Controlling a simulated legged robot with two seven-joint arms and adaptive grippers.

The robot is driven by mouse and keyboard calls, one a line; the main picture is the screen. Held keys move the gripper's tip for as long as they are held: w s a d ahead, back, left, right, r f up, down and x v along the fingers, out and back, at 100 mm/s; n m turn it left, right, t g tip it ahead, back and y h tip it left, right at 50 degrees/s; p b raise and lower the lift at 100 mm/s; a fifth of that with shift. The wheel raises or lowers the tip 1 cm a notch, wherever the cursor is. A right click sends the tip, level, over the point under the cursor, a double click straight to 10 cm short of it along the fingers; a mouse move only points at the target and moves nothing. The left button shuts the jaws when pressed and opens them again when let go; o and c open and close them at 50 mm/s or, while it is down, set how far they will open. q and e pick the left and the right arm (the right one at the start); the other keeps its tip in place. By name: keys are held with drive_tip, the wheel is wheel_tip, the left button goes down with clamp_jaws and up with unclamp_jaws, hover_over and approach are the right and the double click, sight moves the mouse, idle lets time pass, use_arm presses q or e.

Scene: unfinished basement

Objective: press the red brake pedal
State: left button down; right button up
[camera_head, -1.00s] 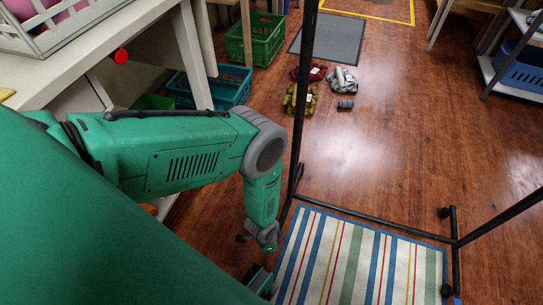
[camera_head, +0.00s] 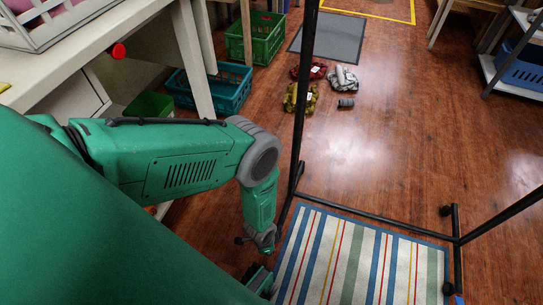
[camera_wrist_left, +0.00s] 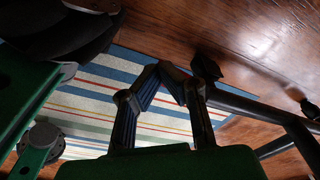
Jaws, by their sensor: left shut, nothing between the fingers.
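I cannot make out a red brake pedal in either view. A round red knob (camera_head: 118,51) sticks out at the edge of the white bench, above and behind my left arm. My left arm reaches in from the left and bends down toward the floor beside the striped rug. In the left wrist view, my left gripper (camera_wrist_left: 170,80) is shut and empty, with its dark fingers drawn together over the striped rug (camera_wrist_left: 100,98). My right gripper is in neither view.
A black rack frame (camera_head: 370,226) on casters stands close beside my left arm, its post rising in front. The white bench (camera_head: 90,48) is at the left, with crates (camera_head: 222,97) under it. Bundles (camera_head: 300,97) lie ahead; open wooden floor (camera_head: 400,140) is at the right.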

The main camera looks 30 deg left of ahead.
use_arm(q)
drive_tip(key=shift+s+a+r+p, duration=0.35)
drive_tip(key=shift+s+a+r, duration=0.05)
drive_tip(key=shift+s+a, duration=0.4)
wheel_tip(320, 180, up, 12)
drive_tip(key=s, duration=0.1)
drive_tip(key=shift+a, duration=0.35)
drive_tip(key=shift+f, duration=0.1)
drive_tip(key=s+a+r+n, duration=0.3)
drive_tip(key=s+r+n, duration=0.1)
drive_tip(key=r, duration=0.6)
drive_tip(key=s+a+r+n, duration=0.3)
drive_tip(key=s+r+n, duration=0.15)
drive_tip(key=r, duration=0.65)
wheel_tip(320, 180, up, 15)
drive_tip(key=p, duration=1.6)
drive_tip(key=shift+d+r+m+y+p, duration=0.2)
drive_tip(key=shift+d+m+y+p, duration=0.05)
drive_tip(key=shift+m+y+p, duration=0.15)
